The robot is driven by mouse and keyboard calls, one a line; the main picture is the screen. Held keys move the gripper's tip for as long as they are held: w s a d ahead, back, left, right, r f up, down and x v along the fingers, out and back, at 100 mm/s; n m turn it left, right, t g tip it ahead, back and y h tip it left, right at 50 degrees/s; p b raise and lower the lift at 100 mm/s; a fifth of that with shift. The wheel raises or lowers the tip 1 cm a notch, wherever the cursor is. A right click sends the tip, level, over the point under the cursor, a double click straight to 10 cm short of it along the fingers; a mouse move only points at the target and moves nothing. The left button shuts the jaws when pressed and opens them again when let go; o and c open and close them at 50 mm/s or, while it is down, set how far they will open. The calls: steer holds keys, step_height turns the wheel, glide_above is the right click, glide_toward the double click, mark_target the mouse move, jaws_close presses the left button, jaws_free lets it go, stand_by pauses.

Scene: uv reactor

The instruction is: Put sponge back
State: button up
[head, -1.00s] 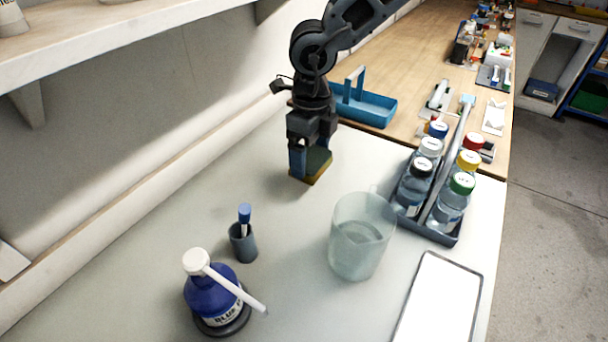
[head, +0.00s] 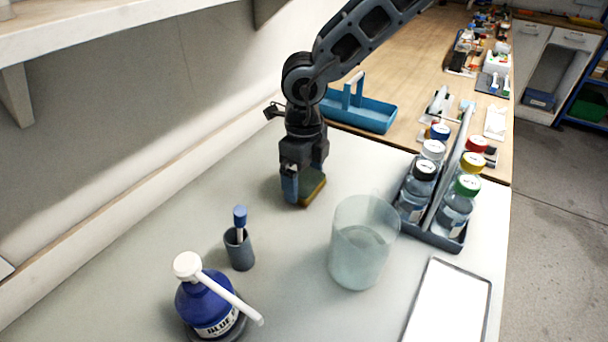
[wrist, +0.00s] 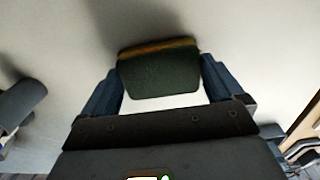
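The sponge (head: 314,188), yellow with a dark green face, is between the fingers of my gripper (head: 303,188), just over or on the white bench; I cannot tell whether it touches. In the wrist view, the dark green sponge (wrist: 160,75) with a yellow-brown edge sits between the two blue fingertips of my gripper (wrist: 160,72), which close on its sides. The blue handled caddy (head: 365,114) stands behind my gripper on the wooden bench.
A clear beaker (head: 361,243) stands to the right and nearer. A rack (head: 436,240) of capped bottles is at the right, with a white-faced tablet (head: 447,305) in front. A grey cup with a blue-capped stick (head: 239,250) and a blue bottle (head: 207,305) stand nearer left.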

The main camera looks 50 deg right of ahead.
mark_target(304, 179)
steer(key=shift+o, duration=0.3)
steer(key=shift+r+b, duration=0.35)
steer(key=shift+r, duration=3.55)
